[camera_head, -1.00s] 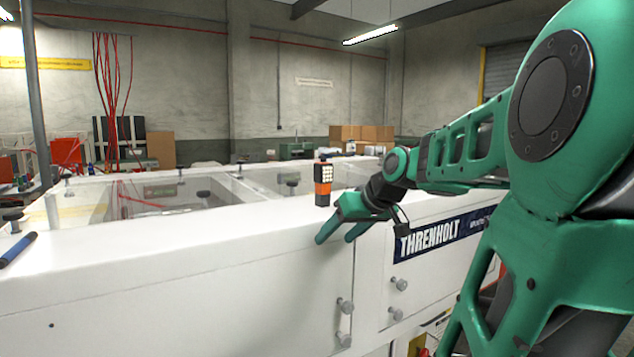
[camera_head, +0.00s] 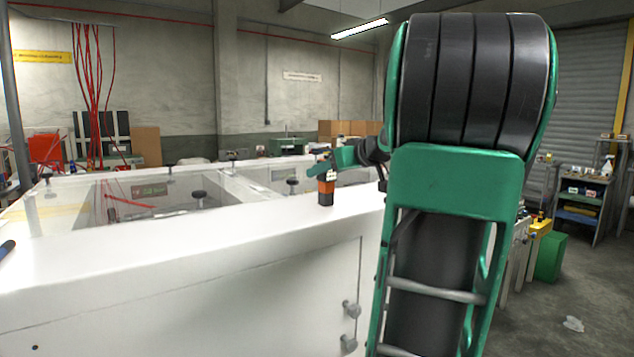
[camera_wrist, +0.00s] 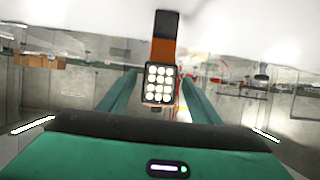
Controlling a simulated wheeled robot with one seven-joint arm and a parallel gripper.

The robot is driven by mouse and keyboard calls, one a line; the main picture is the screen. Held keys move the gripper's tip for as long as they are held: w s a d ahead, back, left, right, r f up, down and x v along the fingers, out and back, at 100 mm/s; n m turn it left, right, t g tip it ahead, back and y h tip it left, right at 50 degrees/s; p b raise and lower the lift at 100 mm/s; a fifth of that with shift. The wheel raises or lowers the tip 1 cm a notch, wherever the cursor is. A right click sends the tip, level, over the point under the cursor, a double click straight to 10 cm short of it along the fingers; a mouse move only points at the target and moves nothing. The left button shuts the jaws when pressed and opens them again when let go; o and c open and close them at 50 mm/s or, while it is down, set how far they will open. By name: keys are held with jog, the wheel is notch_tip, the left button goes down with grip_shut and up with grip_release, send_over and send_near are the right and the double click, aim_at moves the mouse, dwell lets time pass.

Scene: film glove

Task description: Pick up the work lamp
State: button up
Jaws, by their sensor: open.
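The work lamp (camera_head: 326,188) is small, orange and black, and stands upright on the white top of the machine. In the wrist view the lamp (camera_wrist: 161,60) appears upside down, with its lit grid of white LEDs facing the camera. My gripper (camera_head: 328,166) is at the lamp's upper part in the head view, its green fingers pointing left. In the wrist view my gripper (camera_wrist: 158,82) has a finger on either side of the lamp, with visible gaps. Part of the lamp's top is hidden behind a finger in the head view.
The white machine top (camera_head: 200,240) is clear around the lamp's near side. Black knobs (camera_head: 198,195) and clear panels lie beyond it. A blue pen-like thing (camera_head: 6,249) lies at the far left. A shelf (camera_head: 585,195) stands at the right.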

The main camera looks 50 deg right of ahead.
jog(key=x, duration=0.5)
jog(key=shift+w+d+r, duration=0.1)
jog(key=shift+d+r, duration=0.05)
jog(key=shift+r, duration=0.1)
jog(key=c, duration=1.2)
